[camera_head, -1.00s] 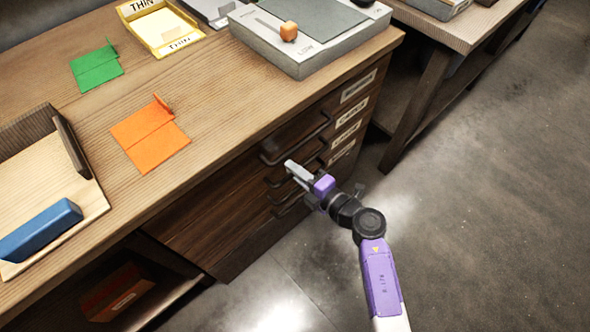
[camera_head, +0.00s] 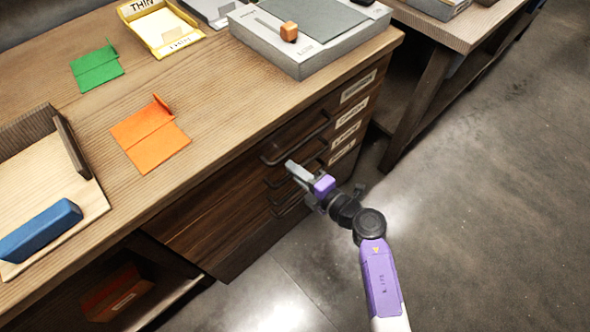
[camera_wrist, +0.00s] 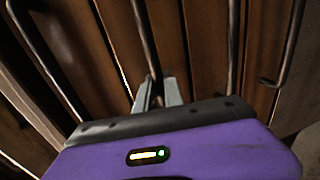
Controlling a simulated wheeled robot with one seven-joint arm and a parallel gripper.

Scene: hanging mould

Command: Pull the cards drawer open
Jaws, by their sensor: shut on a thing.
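The wooden drawer stack (camera_head: 190,228) is built in under the bench top. Several drawers lie one above another, each with a dark bar handle and a pale label (camera_head: 350,115) at its right end. The label words are too small to read surely, so I cannot tell which drawer is the cards one. My gripper (camera_head: 293,170) is at the front of the stack, below the top handle (camera_head: 296,138). In the wrist view its fingers (camera_wrist: 157,92) are closed around one dark handle bar (camera_wrist: 146,40), second from the left. The drawer fronts look about flush.
On the bench top are an orange folded card (camera_head: 150,135), a green one (camera_head: 97,68), a blue block (camera_head: 40,230) in a wooden tray, a yellow tray (camera_head: 160,28) and a grey board (camera_head: 285,45). Another bench (camera_head: 450,25) stands right. Open floor lies in front.

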